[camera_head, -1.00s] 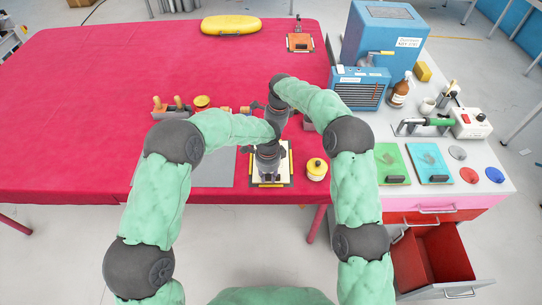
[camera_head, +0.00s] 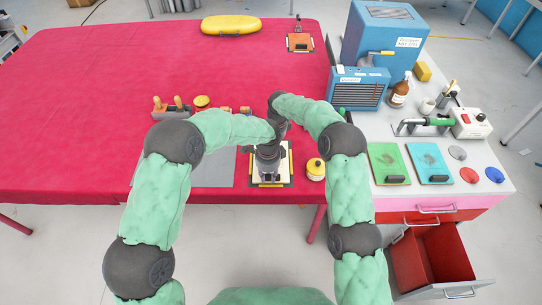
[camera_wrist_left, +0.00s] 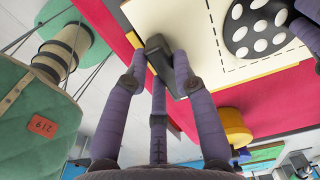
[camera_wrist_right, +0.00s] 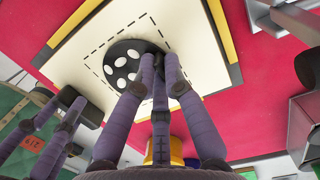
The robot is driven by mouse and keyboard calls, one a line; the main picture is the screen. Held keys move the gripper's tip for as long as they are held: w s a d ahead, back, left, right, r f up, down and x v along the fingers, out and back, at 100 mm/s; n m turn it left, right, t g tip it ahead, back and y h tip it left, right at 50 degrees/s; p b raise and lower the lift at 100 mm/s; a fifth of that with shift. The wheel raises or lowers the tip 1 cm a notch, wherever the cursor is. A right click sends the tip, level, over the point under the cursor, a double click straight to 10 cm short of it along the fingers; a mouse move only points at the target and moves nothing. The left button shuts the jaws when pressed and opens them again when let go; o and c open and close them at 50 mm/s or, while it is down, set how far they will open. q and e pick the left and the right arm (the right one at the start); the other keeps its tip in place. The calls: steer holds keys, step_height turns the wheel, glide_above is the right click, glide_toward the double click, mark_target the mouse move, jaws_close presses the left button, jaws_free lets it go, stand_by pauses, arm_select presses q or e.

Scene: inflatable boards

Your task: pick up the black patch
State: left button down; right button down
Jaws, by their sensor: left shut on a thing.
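The black patch (camera_wrist_right: 126,66) is round with white dots. It lies inside a dashed outline on a cream board (camera_wrist_right: 185,62) and shows in the left wrist view too (camera_wrist_left: 258,28). In the head view it is hidden behind my grippers. My left gripper (camera_wrist_left: 162,65) is shut on a black block (camera_wrist_left: 160,52) at the board's edge; it is low over the board in the head view (camera_head: 268,176). My right gripper (camera_wrist_right: 160,66) has its fingertips at the patch's edge, close together. I cannot tell whether they grip it. Its fingers are hidden in the head view.
A yellow-lidded jar (camera_head: 315,169) stands right of the board. A grey mat (camera_head: 215,172) lies to the left, wooden-handled tools (camera_head: 170,107) behind it. The side bench holds green (camera_head: 390,164) and blue boards (camera_head: 432,162). The red table (camera_head: 90,110) is clear at left.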

stand_by(0.3)
arm_select(q)
steer(key=c, duration=0.9)
jaws_free()
steer(key=shift+c, duration=0.2)
arm_select(e)
step_height(320, 180, up, 10)
